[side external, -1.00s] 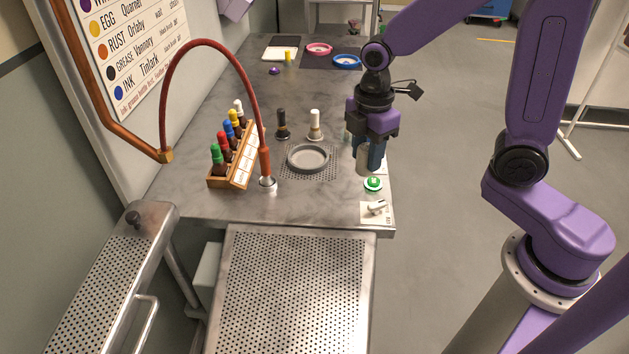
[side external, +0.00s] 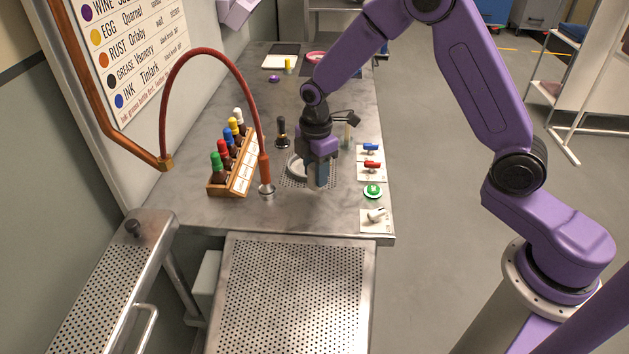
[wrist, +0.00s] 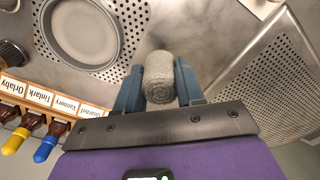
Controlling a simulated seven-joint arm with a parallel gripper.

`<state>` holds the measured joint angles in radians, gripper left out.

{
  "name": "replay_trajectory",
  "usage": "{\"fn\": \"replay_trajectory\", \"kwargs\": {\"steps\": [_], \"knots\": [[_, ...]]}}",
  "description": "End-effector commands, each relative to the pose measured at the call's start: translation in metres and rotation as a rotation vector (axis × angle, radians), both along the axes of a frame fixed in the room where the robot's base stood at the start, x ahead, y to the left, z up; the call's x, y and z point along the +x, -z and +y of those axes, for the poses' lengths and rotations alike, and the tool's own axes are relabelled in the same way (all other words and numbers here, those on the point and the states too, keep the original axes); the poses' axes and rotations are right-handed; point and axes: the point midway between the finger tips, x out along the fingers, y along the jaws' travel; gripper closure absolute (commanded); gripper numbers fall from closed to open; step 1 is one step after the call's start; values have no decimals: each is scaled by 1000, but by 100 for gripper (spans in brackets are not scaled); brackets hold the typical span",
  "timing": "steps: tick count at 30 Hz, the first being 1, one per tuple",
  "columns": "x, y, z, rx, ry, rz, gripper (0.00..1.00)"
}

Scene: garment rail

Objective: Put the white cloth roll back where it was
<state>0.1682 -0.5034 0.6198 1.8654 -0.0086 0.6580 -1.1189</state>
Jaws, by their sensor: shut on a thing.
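My gripper (wrist: 158,88) is shut on the white cloth roll (wrist: 160,78), which looks greyish and shows its spiral end in the wrist view. The roll sits between the two blue fingers. In the side external view my gripper (side external: 318,184) points down over the worktop, just in front of the round grey dish (side external: 296,168) and right of the red hose's nozzle. The dish is partly hidden behind the gripper there. It shows more fully in the wrist view (wrist: 48,40). I cannot tell the exact height of the roll above the worktop.
A wooden rack (side external: 218,187) of colour-capped bottles and the red hose (side external: 165,100) stand at the left. A dark-topped bottle (side external: 282,134) is behind the dish. Blue and red switches, a green button (side external: 372,191) and a white knob (side external: 377,214) line the right edge. The front worktop is clear.

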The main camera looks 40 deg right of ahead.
Motion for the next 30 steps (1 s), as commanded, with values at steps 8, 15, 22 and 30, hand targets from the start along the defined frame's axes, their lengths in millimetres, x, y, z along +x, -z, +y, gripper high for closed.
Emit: {"fn": "replay_trajectory", "kwargs": {"steps": [8,15,22,30], "knots": [[4,32,1,-1,-1,2,91],[4,36,1,0,-1,0,91],[4,39,1,0,-1,0,91],[4,39,1,0,0,0,37]]}}
